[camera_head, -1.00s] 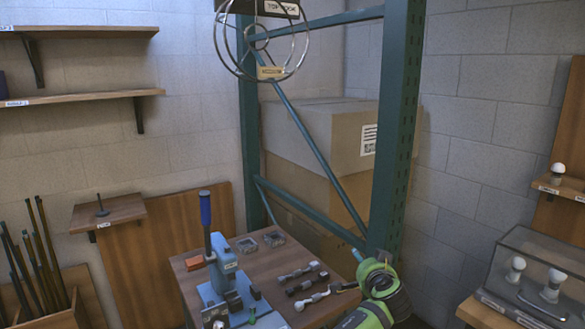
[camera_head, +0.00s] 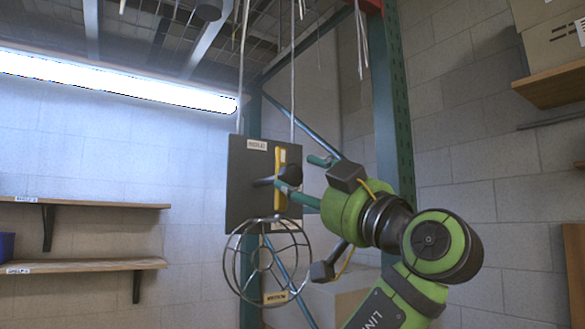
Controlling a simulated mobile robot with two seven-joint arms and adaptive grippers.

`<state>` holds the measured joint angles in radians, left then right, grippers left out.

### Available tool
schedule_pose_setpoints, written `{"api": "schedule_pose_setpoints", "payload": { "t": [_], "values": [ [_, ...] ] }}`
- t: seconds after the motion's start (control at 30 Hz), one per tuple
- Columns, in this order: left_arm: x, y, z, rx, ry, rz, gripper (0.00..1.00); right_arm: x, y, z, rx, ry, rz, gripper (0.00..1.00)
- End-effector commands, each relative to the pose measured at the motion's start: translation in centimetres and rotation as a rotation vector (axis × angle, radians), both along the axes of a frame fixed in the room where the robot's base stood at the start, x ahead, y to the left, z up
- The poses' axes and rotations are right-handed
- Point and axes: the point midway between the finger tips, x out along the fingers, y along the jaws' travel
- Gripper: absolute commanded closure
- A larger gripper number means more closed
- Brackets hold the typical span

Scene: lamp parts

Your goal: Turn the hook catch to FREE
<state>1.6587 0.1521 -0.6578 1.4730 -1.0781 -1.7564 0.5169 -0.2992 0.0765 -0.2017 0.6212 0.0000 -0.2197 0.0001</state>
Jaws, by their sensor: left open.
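A dark square plate (camera_head: 240,199) hangs from thin rods or cables in the middle of the view. A black lever-like piece, apparently the hook catch (camera_head: 264,182), sticks out from its face beside an upright yellow strip (camera_head: 280,168). The catch's FREE marking cannot be read. My left gripper (camera_head: 304,180) is at the plate's right side, its green fingers pointing left towards the catch. It is open, with nothing seen held between the fingers. One fingertip overlaps the catch's right end in the picture; whether they touch I cannot tell. My right gripper is out of view.
A round wire cage (camera_head: 236,262) hangs just below the plate, close to my gripper. A green rack post (camera_head: 392,100) stands behind. Wall shelves (camera_head: 90,266) are at the left, and a wooden shelf with a box (camera_head: 555,45) is at the upper right.

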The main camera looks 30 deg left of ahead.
Motion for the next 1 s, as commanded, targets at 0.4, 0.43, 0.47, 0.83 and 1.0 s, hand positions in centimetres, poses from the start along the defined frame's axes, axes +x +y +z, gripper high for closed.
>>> {"api": "schedule_pose_setpoints", "payload": {
  "t": [0.4, 0.43, 0.47, 0.83, 1.0],
  "values": [
    [1.3, 3.6, 1.6, 0.002, 0.003, 0.000, 0.38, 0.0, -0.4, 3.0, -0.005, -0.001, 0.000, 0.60],
    [1.3, 3.6, 1.6, 0.002, 0.003, 0.000, 0.38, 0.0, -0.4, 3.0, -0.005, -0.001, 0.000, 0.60],
    [1.3, 3.6, 1.6, 0.002, 0.003, 0.000, 0.38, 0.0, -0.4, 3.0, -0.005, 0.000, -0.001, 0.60],
    [1.3, 3.6, 1.5, 0.001, 0.004, -0.001, 0.91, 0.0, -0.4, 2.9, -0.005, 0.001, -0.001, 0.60],
    [1.3, 3.7, 1.4, 0.000, 0.009, 0.000, 0.91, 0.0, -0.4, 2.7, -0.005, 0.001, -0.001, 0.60]
  ]
}}
